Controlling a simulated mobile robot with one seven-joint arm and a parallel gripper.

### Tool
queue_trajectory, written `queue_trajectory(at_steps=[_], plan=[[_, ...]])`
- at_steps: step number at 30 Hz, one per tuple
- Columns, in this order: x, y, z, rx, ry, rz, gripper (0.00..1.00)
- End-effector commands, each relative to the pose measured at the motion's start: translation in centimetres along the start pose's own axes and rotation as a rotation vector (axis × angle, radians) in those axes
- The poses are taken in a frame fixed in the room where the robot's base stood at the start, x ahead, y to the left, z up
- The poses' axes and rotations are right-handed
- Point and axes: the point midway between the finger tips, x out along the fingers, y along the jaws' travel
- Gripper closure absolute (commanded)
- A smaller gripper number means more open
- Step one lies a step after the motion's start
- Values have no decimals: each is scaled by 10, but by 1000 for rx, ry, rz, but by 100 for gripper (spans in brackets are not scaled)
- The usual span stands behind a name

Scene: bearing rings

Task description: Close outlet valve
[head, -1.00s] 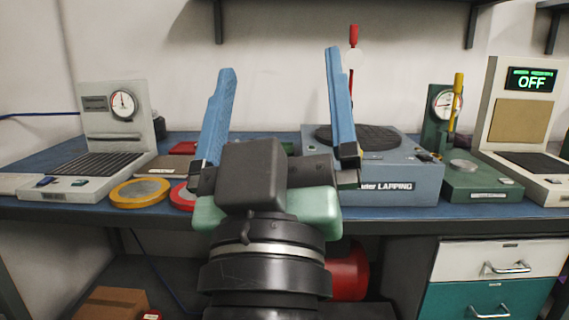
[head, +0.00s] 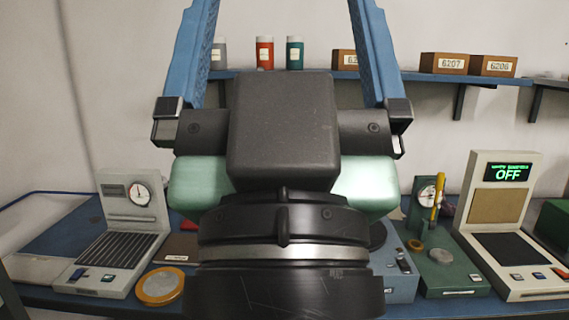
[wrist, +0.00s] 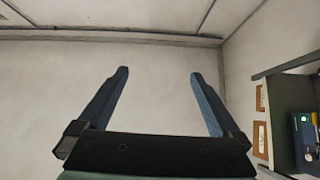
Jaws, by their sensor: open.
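My gripper (head: 283,8) is raised in the middle of the head view, its blue fingers wide apart and empty; their tips run to the top edge. In the wrist view my gripper (wrist: 159,74) is open before bare wall and ceiling. No part is clearly marked as the outlet valve. A green device (head: 455,270) on the bench at right has a round gauge (head: 427,194) and an upright yellow lever (head: 438,203); I cannot tell if this is the valve. The blue-grey lapping machine (head: 402,285) is mostly hidden behind my arm.
A grey gauge device (head: 105,262) and a yellow-rimmed disc (head: 160,287) are on the bench at left. A display unit (head: 500,215) reading OFF stands at right. A wall shelf (head: 335,75) behind my gripper holds a red canister (head: 265,52), a green canister (head: 295,52) and labelled boxes (head: 444,63).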

Motion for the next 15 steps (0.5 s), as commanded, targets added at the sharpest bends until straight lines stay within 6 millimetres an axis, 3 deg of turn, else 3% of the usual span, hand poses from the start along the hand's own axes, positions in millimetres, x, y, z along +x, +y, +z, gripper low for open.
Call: queue_trajectory(at_steps=[1,6,15], plan=[[24,0,-23,0,0,0,0],[57,0,-54,0,0,0,0],[79,0,-74,0,-1,-1,0]])
